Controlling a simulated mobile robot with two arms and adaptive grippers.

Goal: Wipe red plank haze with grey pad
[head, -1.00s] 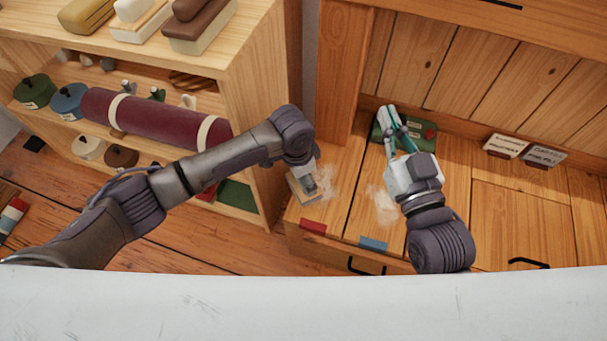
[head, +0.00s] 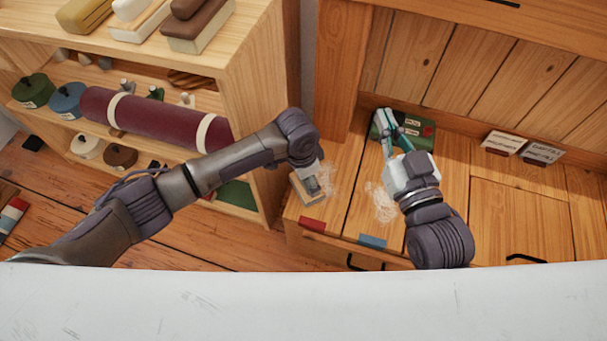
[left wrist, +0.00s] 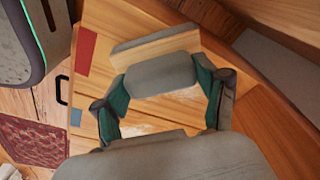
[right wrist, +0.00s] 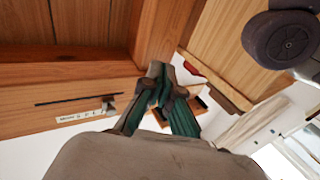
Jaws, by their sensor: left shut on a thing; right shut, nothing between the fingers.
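The red-tagged plank (head: 307,211) is the left board of the wooden bench top, with a red tag (head: 312,224) at its front end. Whitish haze (head: 330,177) shows on it just right of the pad. My left gripper (left wrist: 163,85) is shut on the grey pad's grip (left wrist: 160,73). The grey pad (head: 303,191) has a wooden layer (left wrist: 158,49) and appears to be down on the red-tagged plank; its contact face is hidden. My right gripper (head: 386,140) is shut and empty, in front of a dark green box (head: 413,129) in the head view.
A second haze patch (head: 382,203) lies on the neighbouring plank with a blue tag (head: 373,242). Two small label cards (head: 505,145) stand at the bench's back right. A shelf unit (head: 245,90) with a maroon roll (head: 160,120) stands left.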

